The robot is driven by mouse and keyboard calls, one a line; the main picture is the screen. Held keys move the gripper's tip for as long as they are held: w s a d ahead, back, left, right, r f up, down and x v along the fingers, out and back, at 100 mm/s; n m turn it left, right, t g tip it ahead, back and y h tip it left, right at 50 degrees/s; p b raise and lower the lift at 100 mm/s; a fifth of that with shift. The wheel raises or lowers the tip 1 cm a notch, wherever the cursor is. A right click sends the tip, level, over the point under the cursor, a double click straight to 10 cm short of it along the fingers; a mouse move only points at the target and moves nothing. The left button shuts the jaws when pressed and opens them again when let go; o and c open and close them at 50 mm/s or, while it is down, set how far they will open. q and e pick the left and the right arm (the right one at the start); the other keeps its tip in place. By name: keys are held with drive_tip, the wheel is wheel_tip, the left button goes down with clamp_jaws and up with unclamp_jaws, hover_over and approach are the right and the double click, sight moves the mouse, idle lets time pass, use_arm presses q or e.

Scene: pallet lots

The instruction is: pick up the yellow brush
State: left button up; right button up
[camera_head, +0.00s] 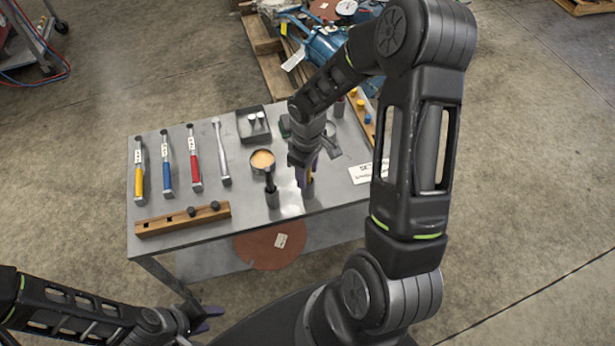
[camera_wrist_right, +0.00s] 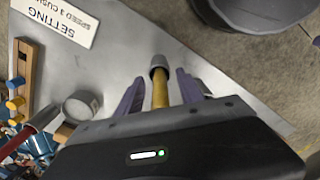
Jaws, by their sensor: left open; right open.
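The yellow brush (camera_wrist_right: 160,92) shows in the right wrist view as a yellow handle with a grey round piece at its far end. In the head view only a bit of yellow (camera_head: 310,177) shows at the right gripper, above a small grey holder (camera_head: 308,191) near the table's front edge. My right gripper (camera_head: 306,175) points down there; its purple fingers (camera_wrist_right: 160,86) stand open on both sides of the handle. I cannot tell whether they touch it. My left gripper (camera_head: 206,319) is open and empty, low in front of the table.
The grey table (camera_head: 240,205) carries a row of hand tools (camera_head: 166,165), a wooden block (camera_head: 183,219), a tin with orange contents (camera_head: 262,160) and a black box (camera_head: 253,124). A dark-handled item (camera_head: 271,184) stands close left of the right gripper. A white card (camera_head: 368,172) lies right.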

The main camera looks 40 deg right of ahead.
clamp_jaws()
idle(0.5)
